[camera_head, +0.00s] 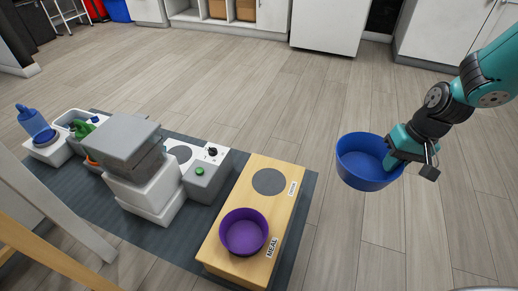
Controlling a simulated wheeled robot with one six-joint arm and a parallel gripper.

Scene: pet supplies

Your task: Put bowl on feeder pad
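A blue bowl (362,160) is at the right, upright or slightly tilted, above the wood floor and apart from the feeder. My gripper (398,163) is at its right rim and appears to hold it there; the fingertips are hidden by the bowl. The wooden feeder (228,261) stands at centre on a dark mat. A purple bowl (243,232) sits on its front spot, by the "MEAL" label. The round grey pad (269,181) at its far end is bare, beside another label too small to read surely.
A table leg (62,209) stands front left. Floor between bowl and feeder is clear.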

